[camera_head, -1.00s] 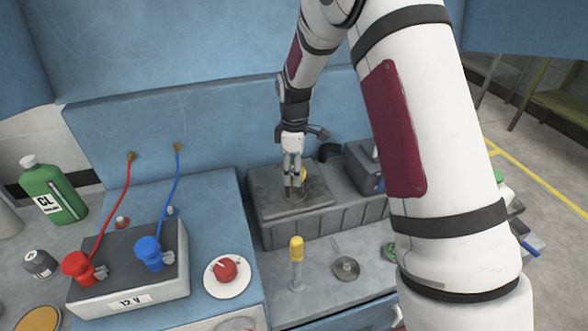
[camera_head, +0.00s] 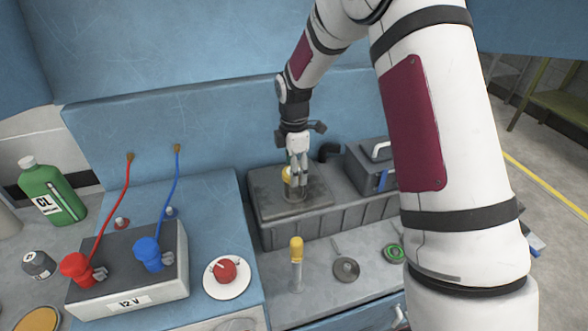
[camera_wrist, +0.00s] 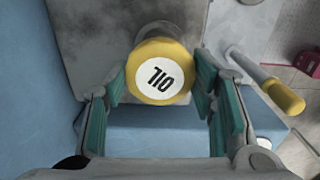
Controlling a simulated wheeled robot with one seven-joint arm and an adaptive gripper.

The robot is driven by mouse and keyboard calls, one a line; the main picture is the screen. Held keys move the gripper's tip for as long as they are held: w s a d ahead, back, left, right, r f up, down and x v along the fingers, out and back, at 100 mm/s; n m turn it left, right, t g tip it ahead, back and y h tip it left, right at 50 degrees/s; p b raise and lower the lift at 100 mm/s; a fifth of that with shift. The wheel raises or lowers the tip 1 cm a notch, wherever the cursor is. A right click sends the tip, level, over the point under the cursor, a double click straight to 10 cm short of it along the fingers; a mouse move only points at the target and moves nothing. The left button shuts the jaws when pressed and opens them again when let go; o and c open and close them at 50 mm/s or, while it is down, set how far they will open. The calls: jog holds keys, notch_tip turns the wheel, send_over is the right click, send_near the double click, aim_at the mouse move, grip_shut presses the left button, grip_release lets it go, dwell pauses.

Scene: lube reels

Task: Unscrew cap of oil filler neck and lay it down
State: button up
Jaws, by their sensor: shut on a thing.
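In the head view the cap (camera_head: 287,174) shows partly behind my fingers, above the grey engine block's top plate (camera_head: 318,196). My gripper (camera_wrist: 160,84) is shut on the cap, with one teal-padded finger on each side. In the head view my gripper (camera_head: 297,188) points down at the plate. The neck is mostly hidden, and I cannot tell whether the cap is still threaded on it.
Bare bench lies between the front pieces.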

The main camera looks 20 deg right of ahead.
jog(key=n, duration=0.4)
jog(key=shift+f+n, duration=0.2)
jog(key=shift+n, duration=0.2)
jog(key=shift+s, duration=0.1)
jog(key=shift+n, duration=0.6)
jog(key=n+p, duration=0.1)
jog(key=n, duration=0.3)
jog(key=shift+f, duration=0.1)
jog(key=n, duration=0.3)
jog(key=shift+n, duration=1.1)
